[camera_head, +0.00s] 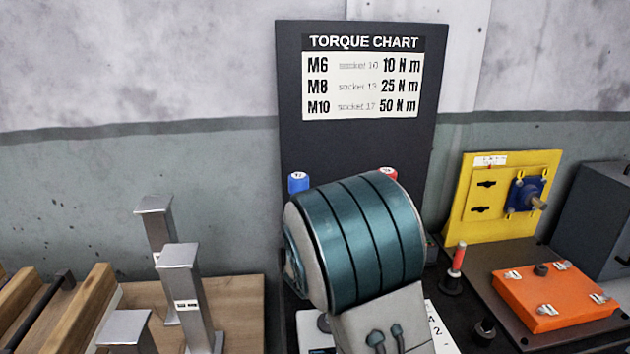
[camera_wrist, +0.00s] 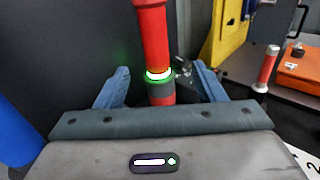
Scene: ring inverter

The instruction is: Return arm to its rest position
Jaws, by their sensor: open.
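In the wrist view my gripper (camera_wrist: 162,85) is open, with one blue-grey finger on each side of a red upright tool (camera_wrist: 153,35). The tool has a grey collar and a lit green-white ring. A gap shows between the tool and each finger. In the head view my teal-and-grey arm (camera_head: 360,240) fills the middle and hides my gripper. Only the red top (camera_head: 388,174) of a tool shows behind it.
A dark torque chart board (camera_head: 355,140) stands behind the arm. A blue-topped tool (camera_head: 298,182) is just left of the arm. Metal posts (camera_head: 185,300) stand at left. At right are a yellow panel (camera_head: 480,215), an orange box (camera_head: 540,305) and a small red-handled tool (camera_head: 458,258).

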